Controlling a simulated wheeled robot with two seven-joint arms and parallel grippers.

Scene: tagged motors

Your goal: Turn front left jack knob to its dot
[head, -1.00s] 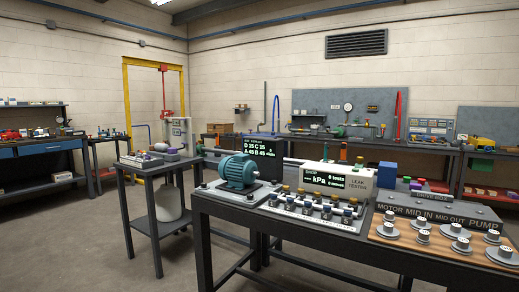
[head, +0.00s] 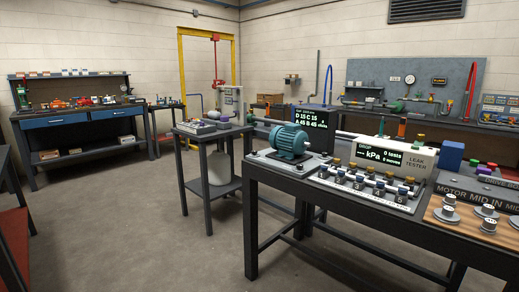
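A teal motor (head: 289,142) sits on a pale base plate (head: 262,157) at the left end of the dark workbench (head: 272,185). The jack knobs at the plate's corners are too small to tell apart, and I cannot make out any dot. A black display (head: 311,118) behind the motor reads "D 15 C 15" and "A 45 B 45" with a small word below. Neither of my grippers is in view.
A leak tester (head: 391,158) and a numbered valve row (head: 368,189) stand right of the motor. A wooden board with knobs (head: 470,216) is farther right. A small dark cart (head: 209,134) stands left of the bench. Open floor (head: 160,225) lies in front of it.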

